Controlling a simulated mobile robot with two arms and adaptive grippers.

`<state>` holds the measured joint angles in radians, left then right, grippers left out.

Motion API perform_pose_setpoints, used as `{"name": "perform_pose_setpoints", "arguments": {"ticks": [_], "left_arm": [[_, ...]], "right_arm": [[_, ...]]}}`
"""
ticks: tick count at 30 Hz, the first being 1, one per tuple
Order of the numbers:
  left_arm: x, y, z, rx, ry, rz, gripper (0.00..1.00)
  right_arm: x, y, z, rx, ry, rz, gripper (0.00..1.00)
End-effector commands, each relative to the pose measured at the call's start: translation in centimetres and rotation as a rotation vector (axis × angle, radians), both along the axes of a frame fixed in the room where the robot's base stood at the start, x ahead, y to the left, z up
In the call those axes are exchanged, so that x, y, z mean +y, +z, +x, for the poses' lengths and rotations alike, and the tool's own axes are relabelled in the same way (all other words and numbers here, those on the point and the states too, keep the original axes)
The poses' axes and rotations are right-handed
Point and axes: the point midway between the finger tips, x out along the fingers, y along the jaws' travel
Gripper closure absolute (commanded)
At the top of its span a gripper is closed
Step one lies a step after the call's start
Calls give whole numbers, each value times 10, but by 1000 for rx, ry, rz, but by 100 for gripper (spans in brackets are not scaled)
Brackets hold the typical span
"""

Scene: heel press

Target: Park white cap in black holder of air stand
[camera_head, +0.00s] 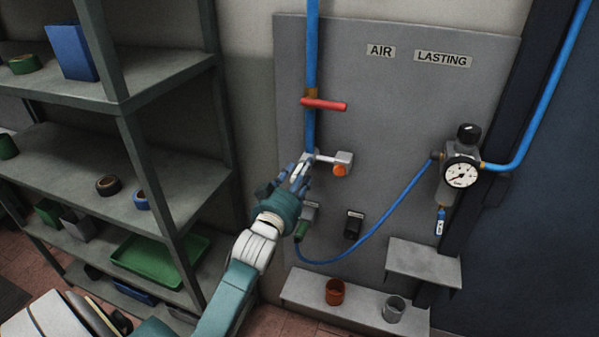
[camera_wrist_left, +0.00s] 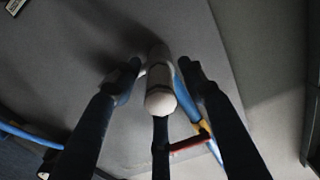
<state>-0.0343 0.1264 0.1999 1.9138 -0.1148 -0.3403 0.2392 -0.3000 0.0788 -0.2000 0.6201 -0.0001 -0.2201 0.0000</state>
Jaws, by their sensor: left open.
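The white cap (camera_wrist_left: 160,98) appears in the left wrist view as a pale, round-ended cylinder between my left gripper's spread fingers (camera_wrist_left: 156,76). Gaps show on both sides of it, and a third finger lies below its end. In the head view, my left gripper (camera_head: 299,172) is open at the white fitting (camera_head: 325,158) at the bottom of the vertical blue pipe; its fingers hide most of the cap there. The black holder (camera_head: 353,224) is on the grey panel of the air stand (camera_head: 400,110), below and right of my gripper, and looks empty. My right gripper is not in view.
A red handle (camera_head: 323,104) crosses the pipe above my gripper. An orange knob (camera_head: 340,170) is close on its right. A blue hose (camera_head: 370,234) loops from a green connector (camera_head: 306,220) to the gauge (camera_head: 461,173). A shelf rack (camera_head: 165,72) stands left.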

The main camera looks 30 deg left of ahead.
Motion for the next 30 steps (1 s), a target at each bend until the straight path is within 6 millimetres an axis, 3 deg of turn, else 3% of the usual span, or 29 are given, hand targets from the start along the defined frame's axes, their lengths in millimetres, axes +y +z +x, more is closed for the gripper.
{"name": "perform_pose_setpoints", "arguments": {"ticks": [8,15,30], "left_arm": [[0,0,0,0,0,0,58],[0,0,0,1,0,0,100],[-3,0,-10,2,0,0,100]], "right_arm": [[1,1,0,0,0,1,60],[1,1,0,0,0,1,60],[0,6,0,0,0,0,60]]}}
